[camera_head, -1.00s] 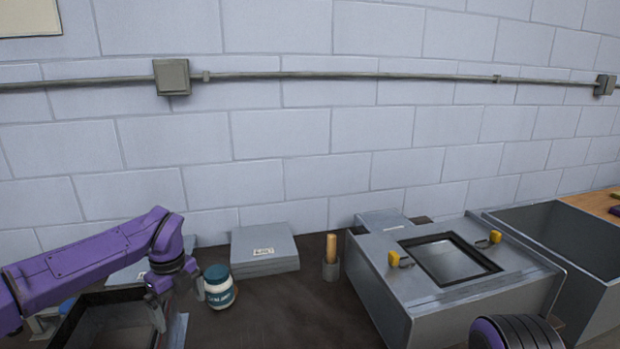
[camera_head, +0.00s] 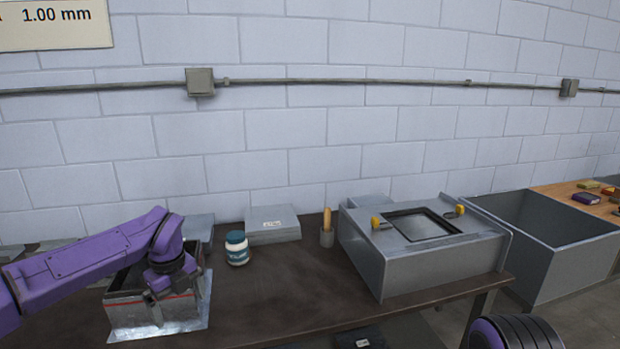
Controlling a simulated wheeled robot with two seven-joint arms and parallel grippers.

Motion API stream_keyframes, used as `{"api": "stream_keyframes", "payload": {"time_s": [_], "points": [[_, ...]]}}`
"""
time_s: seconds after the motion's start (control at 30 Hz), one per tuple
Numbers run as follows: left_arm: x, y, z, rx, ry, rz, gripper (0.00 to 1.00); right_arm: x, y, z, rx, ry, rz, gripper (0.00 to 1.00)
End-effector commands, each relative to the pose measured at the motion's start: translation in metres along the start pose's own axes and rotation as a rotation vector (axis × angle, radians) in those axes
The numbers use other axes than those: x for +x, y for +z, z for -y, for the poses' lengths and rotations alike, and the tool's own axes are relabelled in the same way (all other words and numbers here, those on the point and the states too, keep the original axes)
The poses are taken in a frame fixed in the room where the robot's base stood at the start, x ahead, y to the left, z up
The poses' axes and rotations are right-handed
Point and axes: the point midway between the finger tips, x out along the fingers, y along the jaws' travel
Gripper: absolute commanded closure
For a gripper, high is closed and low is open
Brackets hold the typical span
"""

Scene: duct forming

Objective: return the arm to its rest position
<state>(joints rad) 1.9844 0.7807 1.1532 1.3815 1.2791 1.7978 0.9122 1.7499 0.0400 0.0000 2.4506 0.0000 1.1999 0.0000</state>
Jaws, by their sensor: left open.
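My left arm comes in from the left, and its purple and dark gripper (camera_head: 178,288) hangs open over a sheet-metal box (camera_head: 188,315) with a red line along its side. I see nothing held between the fingers. The gripper hides part of the box's open top and front, and I cannot tell whether it touches the box. Of my right arm only a rounded black and purple part (camera_head: 516,333) shows at the bottom right; its gripper is out of view.
A grey windowed machine (camera_head: 440,262) stands at right, beside an open grey bin (camera_head: 583,262). The table's middle front is clear.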

Motion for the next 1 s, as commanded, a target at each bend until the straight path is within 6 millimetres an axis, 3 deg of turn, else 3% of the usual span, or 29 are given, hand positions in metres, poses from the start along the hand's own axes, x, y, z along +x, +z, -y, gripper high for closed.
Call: {"api": "stream_keyframes", "payload": {"time_s": [0.17, 0.27, 0.47, 0.67, 0.77, 0.87, 1.0], "points": [[0.014, 0.01, 0.004, 0.263, 0.012, 0.155, 0.0, 0.001, 0.0, 0.0, 0.0, -0.001, -0.001, 0.0], [0.034, 0.008, 0.005, 0.481, 0.071, 0.268, 0.0, 0.001, 0.0, 0.0, 0.0, -0.001, -0.001, 0.0], [0.094, -0.015, 0.006, 0.985, 0.242, 0.454, 0.0, 0.007, 0.002, 0.001, 0.0, 0.0, -0.001, 0.0], [0.174, -0.065, -0.011, 1.609, 0.445, 0.566, 0.0, 0.016, 0.006, 0.002, 0.0, 0.0, -0.001, 0.0], [0.228, -0.106, -0.037, 2.02, 0.55, 0.579, 0.0, 0.024, 0.01, 0.002, 0.0, 0.0, -0.001, 0.0], [0.276, -0.149, -0.08, 2.427, 0.619, 0.544, 0.0, 0.032, 0.013, 0.003, 0.0, 0.0, -0.001, 0.0], [0.326, -0.199, -0.161, 2.925, 0.64, 0.409, 0.0, 0.043, 0.017, 0.004, 0.0, 0.0, -0.001, 0.0]]}}
